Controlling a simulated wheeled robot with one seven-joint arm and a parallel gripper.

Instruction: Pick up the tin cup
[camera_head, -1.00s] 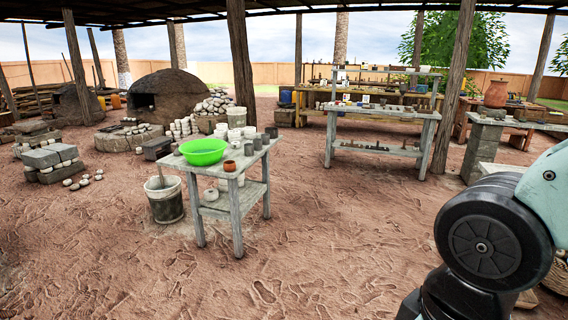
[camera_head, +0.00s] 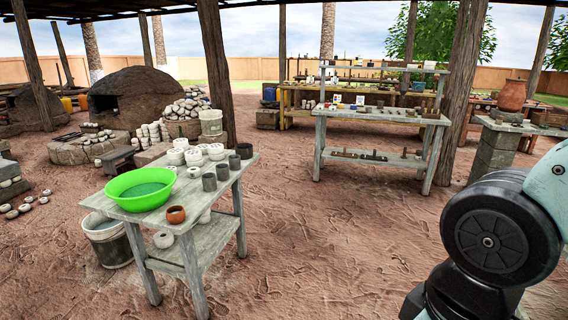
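Several dark grey cups (camera_head: 209,183) stand in a row along the right edge of a worn grey wooden table (camera_head: 190,200) in the head view. They are small here, and I cannot tell whether one of them is the tin cup. No other cup is clearly tin. Part of my arm fills the lower right of the view. My gripper is out of view.
A bucket (camera_head: 107,240) stands on the ground left of the table. A wooden post (camera_head: 216,75) rises behind it. A long workbench (camera_head: 380,115) with small items is farther back, and a stone block pillar (camera_head: 492,155) stands right. Open dirt floor lies between.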

